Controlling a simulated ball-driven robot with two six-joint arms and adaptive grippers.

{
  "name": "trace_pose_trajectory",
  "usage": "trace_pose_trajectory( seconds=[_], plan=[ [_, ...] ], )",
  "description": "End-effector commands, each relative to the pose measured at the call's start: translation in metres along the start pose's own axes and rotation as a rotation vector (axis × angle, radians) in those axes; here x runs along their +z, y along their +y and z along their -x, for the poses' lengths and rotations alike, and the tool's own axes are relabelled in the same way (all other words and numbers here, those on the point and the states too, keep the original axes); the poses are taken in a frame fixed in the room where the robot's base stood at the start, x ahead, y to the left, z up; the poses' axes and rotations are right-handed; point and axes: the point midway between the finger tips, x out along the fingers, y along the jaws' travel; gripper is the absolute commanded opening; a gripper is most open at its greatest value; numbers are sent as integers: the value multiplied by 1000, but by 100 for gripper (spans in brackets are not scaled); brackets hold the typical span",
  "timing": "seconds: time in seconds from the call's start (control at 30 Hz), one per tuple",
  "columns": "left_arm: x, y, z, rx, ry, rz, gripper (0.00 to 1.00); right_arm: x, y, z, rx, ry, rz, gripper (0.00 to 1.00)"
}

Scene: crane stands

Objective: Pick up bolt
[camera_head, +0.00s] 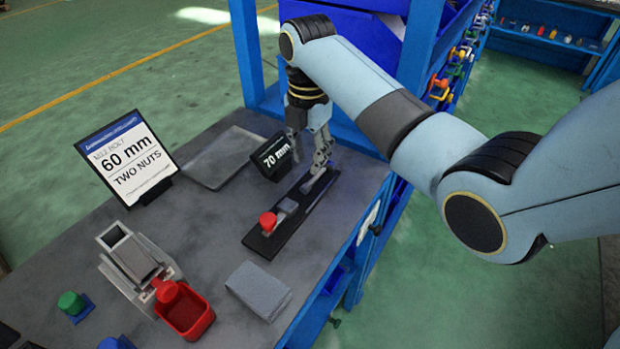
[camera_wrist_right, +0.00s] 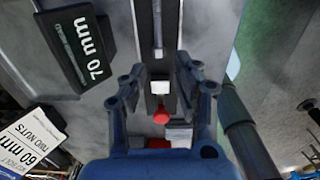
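A black rail fixture (camera_head: 308,207) lies on the grey table, with a red knob (camera_head: 267,222) at its near end and a small grey block (camera_head: 288,206) beside the knob. The knob also shows in the right wrist view (camera_wrist_right: 161,117), as does a thin pale strip (camera_wrist_right: 158,30) along the rail. I cannot tell for sure which piece is the bolt. My right gripper (camera_head: 309,145) points down over the far part of the rail. In the right wrist view its fingers (camera_wrist_right: 158,82) stand apart on either side of the rail, with nothing clearly held. My left gripper is not in view.
A "70 mm" sign (camera_head: 272,157) stands close beside my right gripper. A "60 mm two nuts" sign (camera_head: 128,158), a flat grey tray (camera_head: 215,158), a metal chute (camera_head: 128,254), a red bin (camera_head: 196,322) and a grey block (camera_head: 258,290) are on the table. A blue post (camera_head: 247,50) rises behind.

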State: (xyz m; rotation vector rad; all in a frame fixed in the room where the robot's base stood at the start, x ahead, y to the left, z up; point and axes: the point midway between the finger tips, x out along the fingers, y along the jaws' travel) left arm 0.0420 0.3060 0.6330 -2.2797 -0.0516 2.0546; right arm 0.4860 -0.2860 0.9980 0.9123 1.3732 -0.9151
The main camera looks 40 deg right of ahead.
Motion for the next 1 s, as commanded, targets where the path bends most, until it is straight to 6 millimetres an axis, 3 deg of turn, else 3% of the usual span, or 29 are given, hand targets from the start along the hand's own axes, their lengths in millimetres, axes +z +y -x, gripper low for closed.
trace_pose_trajectory(
  seconds=[0.27, 0.5, 0.8, 1.0],
  plan=[
    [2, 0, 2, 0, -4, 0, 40, 1, 0, -28, 0, 0, -2, 30],
    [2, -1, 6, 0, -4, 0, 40, 3, 1, -64, 1, 0, -3, 30],
    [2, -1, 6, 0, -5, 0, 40, 3, 2, -73, 4, -2, -3, 30],
    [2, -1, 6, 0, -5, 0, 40, 3, 2, -73, 3, -1, -3, 7]
  ],
)
